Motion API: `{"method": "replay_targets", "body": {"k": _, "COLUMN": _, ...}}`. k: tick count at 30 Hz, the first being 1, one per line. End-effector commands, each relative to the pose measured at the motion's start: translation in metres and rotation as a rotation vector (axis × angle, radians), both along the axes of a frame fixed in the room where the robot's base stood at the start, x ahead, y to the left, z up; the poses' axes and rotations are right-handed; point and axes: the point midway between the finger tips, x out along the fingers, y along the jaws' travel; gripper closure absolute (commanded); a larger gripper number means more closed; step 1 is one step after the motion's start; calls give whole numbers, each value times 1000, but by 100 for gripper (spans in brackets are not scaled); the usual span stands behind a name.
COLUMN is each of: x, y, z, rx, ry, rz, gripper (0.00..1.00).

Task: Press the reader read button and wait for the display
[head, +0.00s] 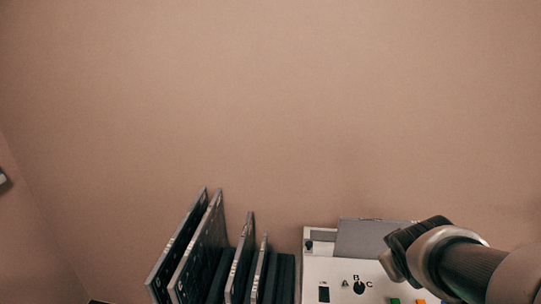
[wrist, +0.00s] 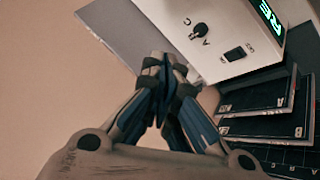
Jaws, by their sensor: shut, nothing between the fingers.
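The reader (head: 340,272) is a white box at the bottom right of the head view. It has a black A-B-C knob (head: 359,287), a black switch (head: 324,294), and a green button (head: 395,301) and an orange button (head: 421,301) at the frame's lower edge. No read label is legible. The wrist view shows the reader's panel (wrist: 210,45) and its dark display (wrist: 268,14) with green lettering, cut off by the frame. My gripper (head: 396,262) is over the reader's right part; in the wrist view its fingers (wrist: 163,68) are shut and empty. Contact with a button cannot be seen.
A grey plate (head: 368,240) stands at the back of the reader. Several dark flat cassettes (head: 200,250) stand upright left of it; some show at the right in the wrist view (wrist: 255,95). A plain wall (head: 270,100) is behind.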

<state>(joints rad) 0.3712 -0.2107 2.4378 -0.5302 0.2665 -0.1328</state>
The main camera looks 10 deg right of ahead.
Motion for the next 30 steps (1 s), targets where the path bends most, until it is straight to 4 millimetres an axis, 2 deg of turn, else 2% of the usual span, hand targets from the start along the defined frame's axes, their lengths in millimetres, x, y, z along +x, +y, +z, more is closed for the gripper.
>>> {"method": "replay_targets", "body": {"k": 1, "x": 6, "y": -10, "z": -4, "rx": -16, "ry": 3, "rz": 14, "gripper": 100}}
{"method": "replay_targets", "body": {"k": 8, "x": 31, "y": -46, "z": -23, "rx": -79, "ry": -2, "rz": 120, "gripper": 100}}
{"method": "replay_targets", "body": {"k": 11, "x": 41, "y": -62, "z": -38, "rx": -95, "ry": -6, "rz": 186, "gripper": 100}}
{"method": "replay_targets", "body": {"k": 15, "x": 51, "y": -82, "z": -68, "rx": -94, "ry": -21, "rz": 305, "gripper": 100}}
{"method": "replay_targets", "body": {"k": 22, "x": 52, "y": -89, "z": -110, "rx": -42, "ry": -76, "rz": 472, "gripper": 100}}
{"method": "replay_targets", "body": {"k": 30, "x": 50, "y": -86, "z": -122, "rx": -16, "ry": -108, "rz": 531, "gripper": 100}}
